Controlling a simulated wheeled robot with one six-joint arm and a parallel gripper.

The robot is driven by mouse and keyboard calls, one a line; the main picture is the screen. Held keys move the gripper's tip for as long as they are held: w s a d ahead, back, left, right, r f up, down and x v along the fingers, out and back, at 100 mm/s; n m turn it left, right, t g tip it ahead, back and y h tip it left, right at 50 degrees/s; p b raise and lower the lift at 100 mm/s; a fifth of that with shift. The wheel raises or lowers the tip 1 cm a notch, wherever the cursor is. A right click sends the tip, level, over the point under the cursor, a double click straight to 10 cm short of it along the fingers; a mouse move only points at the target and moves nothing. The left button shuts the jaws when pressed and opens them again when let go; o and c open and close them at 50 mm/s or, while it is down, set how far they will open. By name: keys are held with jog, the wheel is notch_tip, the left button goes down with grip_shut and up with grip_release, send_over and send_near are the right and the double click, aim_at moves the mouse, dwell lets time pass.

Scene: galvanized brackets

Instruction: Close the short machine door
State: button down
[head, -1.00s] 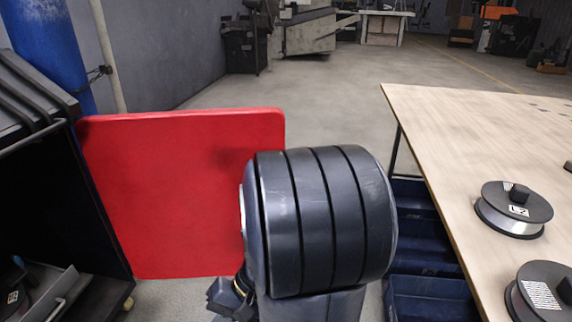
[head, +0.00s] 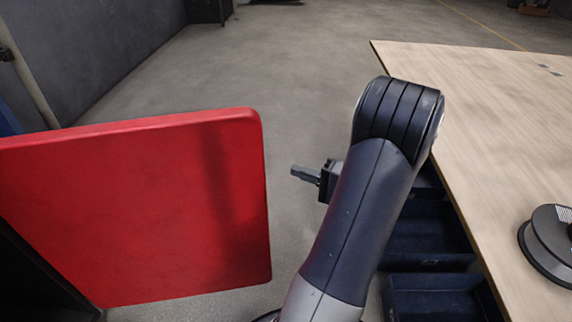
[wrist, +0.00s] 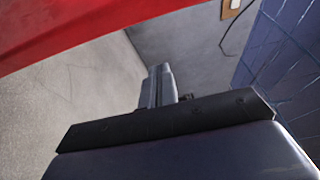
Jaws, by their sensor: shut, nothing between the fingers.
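The short machine door (head: 150,210) is a red panel at the left of the head view. It stands open, swung out from the dark machine (head: 35,280) at the lower left. My gripper (head: 294,171) is to the right of the door's free edge, apart from it, with its fingers pointing left. Its fingers are shut and empty. In the wrist view my gripper (wrist: 158,72) shows at the middle, and the red door (wrist: 80,28) crosses the upper left. The door's handle, if any, is not visible.
A wooden table (head: 480,130) fills the right side, with a spool (head: 550,245) on it. Dark blue bins (head: 430,245) sit below it, close to my arm. A grey wall (head: 100,50) runs at the upper left. The floor (head: 270,80) beyond the door is clear.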

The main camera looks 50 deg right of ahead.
jog(key=w+a+b, duration=0.2)
jog(key=w+a, duration=0.3)
jog(key=shift+w+b, duration=0.25)
jog(key=shift+b, duration=0.15)
jog(key=shift+s+a, duration=0.1)
dwell(0.3)
